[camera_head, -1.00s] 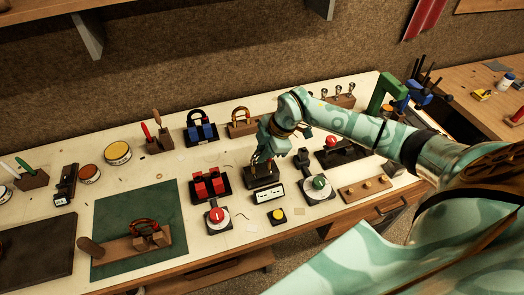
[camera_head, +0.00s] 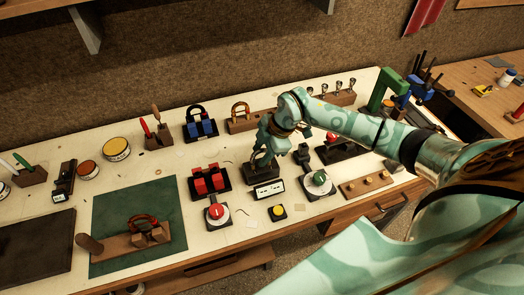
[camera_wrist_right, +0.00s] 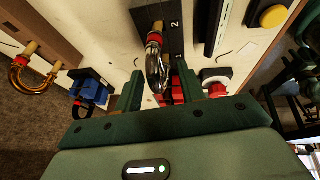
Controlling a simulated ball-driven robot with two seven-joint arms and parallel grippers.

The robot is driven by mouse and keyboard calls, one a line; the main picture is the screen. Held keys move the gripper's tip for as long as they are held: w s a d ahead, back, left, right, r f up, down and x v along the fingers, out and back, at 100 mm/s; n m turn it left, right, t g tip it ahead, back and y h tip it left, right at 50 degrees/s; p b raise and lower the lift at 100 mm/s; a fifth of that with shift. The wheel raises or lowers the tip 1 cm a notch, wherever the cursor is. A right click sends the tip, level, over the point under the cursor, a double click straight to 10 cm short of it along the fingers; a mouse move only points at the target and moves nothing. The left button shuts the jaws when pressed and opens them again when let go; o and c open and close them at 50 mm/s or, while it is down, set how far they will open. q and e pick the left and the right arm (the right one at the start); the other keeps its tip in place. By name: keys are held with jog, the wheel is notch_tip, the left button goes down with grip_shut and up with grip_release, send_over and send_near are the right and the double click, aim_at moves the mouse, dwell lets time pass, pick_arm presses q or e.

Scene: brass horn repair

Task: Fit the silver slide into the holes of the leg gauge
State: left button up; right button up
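The silver slide (camera_wrist_right: 158,68) shows in the right wrist view as a shiny curved tube with a brass-coloured leg and a red band. Its leg end meets the dark leg gauge (camera_wrist_right: 145,18), whose face carries numbers; I cannot see how deep it sits in the holes. In the head view the gauge (camera_head: 262,172) is a dark block behind a white label plate, under my right gripper (camera_head: 264,157). In the wrist view the right gripper (camera_wrist_right: 160,92) has its green fingers apart, one each side of the slide, with gaps visible. The left gripper is out of view.
A red-block holder (camera_head: 208,181) and a red-knobbed device (camera_head: 217,215) stand left of the gauge. A green-knobbed device (camera_head: 319,184) stands right, a yellow button (camera_head: 278,212) in front. A blue-block holder (camera_head: 200,129) and a wooden rack (camera_head: 240,125) stand behind.

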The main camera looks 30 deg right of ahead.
jog(key=v, duration=1.6)
jog(key=shift+s+d+r, duration=0.1)
jog(key=shift+s+r, duration=0.05)
jog(key=shift+s, duration=0.05)
